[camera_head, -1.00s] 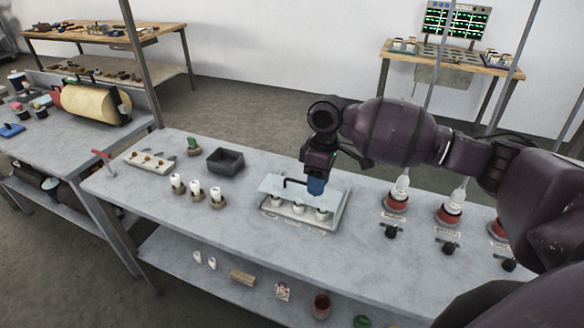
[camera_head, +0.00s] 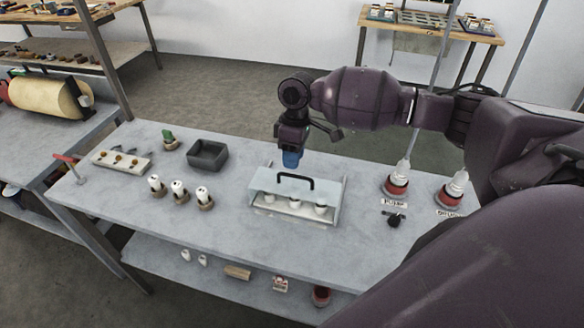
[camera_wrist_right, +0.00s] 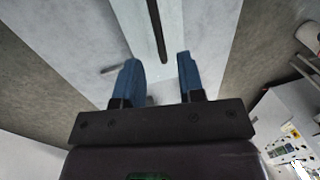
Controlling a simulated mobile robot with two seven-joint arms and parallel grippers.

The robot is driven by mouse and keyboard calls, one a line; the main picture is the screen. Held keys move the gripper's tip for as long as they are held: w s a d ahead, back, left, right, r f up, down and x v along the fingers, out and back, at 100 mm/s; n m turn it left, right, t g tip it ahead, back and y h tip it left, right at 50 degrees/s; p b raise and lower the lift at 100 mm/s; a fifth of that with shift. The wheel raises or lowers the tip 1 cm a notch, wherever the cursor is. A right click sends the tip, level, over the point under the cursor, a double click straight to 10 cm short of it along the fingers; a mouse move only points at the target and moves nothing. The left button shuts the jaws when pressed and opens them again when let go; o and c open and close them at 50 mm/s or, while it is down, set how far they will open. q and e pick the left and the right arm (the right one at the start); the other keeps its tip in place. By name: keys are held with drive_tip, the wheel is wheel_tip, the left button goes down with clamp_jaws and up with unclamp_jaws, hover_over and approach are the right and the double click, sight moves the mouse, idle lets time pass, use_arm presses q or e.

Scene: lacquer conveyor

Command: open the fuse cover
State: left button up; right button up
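The fuse cover (camera_head: 262,181) is a clear, pale panel with a black arched handle (camera_head: 296,178) on the fuse box in the middle of the bench. It looks tilted, with several white fuses (camera_head: 320,206) showing below its lower edge. My right gripper (camera_head: 290,160) hangs just above and behind the handle, blue fingers downward. In the right wrist view, its two blue fingers (camera_wrist_right: 160,80) are spread with nothing between them. The dark handle bar (camera_wrist_right: 157,30) lies ahead of them, apart from the fingertips. My left gripper is not in view.
White cylinders (camera_head: 180,190) on round bases, a dark grey bin (camera_head: 207,155) and a board with knobs (camera_head: 121,160) stand to the left. Red-based lamps (camera_head: 396,188) and a black knob (camera_head: 394,219) stand to the right. Bare bench lies in front of the fuse box.

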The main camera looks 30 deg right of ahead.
sight(295, 189)
drive_tip(key=shift+s+a+f, duration=0.15)
drive_tip(key=shift+a+f, duration=0.05)
drive_tip(key=shift+f, duration=0.8)
drive_tip(key=shift+s+a+f, duration=0.1)
drive_tip(key=shift+a+f, duration=0.05)
drive_tip(key=shift+f, duration=0.8)
clamp_jaws()
